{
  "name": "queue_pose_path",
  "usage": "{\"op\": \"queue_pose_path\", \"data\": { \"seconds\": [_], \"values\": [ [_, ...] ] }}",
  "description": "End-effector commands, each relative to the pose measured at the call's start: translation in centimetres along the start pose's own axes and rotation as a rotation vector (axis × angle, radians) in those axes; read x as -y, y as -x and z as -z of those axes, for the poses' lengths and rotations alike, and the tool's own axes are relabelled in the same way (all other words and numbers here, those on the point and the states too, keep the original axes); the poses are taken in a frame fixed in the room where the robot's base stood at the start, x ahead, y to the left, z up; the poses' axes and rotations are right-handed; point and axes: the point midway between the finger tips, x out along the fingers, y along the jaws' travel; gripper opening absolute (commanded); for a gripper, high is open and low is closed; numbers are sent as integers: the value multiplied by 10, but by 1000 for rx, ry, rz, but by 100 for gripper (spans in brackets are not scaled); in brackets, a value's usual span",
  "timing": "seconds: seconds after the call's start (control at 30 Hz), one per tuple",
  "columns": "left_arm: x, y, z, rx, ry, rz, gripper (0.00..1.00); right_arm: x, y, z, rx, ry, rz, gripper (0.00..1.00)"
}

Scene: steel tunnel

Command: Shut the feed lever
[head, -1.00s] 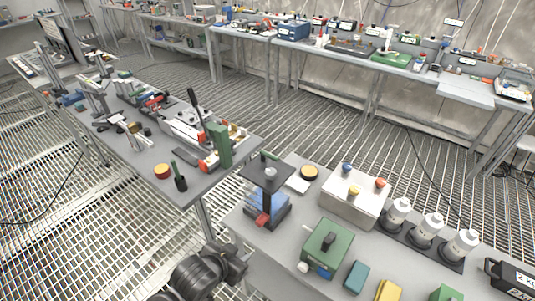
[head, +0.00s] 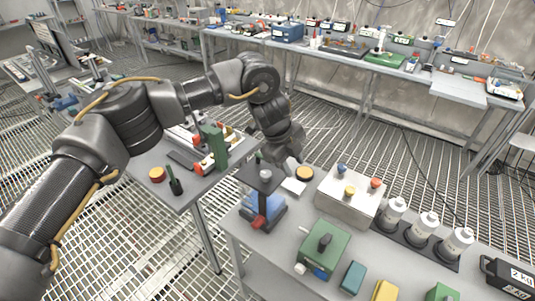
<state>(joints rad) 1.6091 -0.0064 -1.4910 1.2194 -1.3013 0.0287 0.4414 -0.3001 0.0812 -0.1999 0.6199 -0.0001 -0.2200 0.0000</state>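A small stand with a black top plate (head: 262,178), a blue body (head: 264,204) and a red lever-like part (head: 259,222) at its front is on the near bench. I cannot tell for sure that this red part is the feed lever. A green box (head: 325,246) with a black knob or handle on top stands to its right. My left arm reaches over from the left. My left gripper (head: 292,168) points down just behind and right of the black plate. Its fingers are too small and hidden to read. My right gripper is not in view.
A metal box (head: 349,198) with coloured knobs and a rack of white bottles (head: 427,226) fill the near bench to the right. A round tan-topped item (head: 305,174) is close beside my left gripper. The left bench (head: 200,188) carries tools partly hidden by my arm.

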Motion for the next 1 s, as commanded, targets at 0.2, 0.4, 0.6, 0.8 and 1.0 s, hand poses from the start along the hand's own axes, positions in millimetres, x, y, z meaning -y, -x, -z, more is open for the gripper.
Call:
{"op": "queue_pose_path", "data": {
  "seconds": [0.2,0.4,0.6,0.8,1.0],
  "values": [
    [4,83,-53,174,106,-89,35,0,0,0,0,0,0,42],
    [2,105,-64,212,144,-107,35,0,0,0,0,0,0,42],
    [1,97,-65,209,144,-109,35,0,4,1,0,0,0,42],
    [-2,66,-71,208,144,-110,35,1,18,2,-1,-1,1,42],
    [-7,30,-78,209,143,-110,35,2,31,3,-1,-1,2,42]
  ]
}}
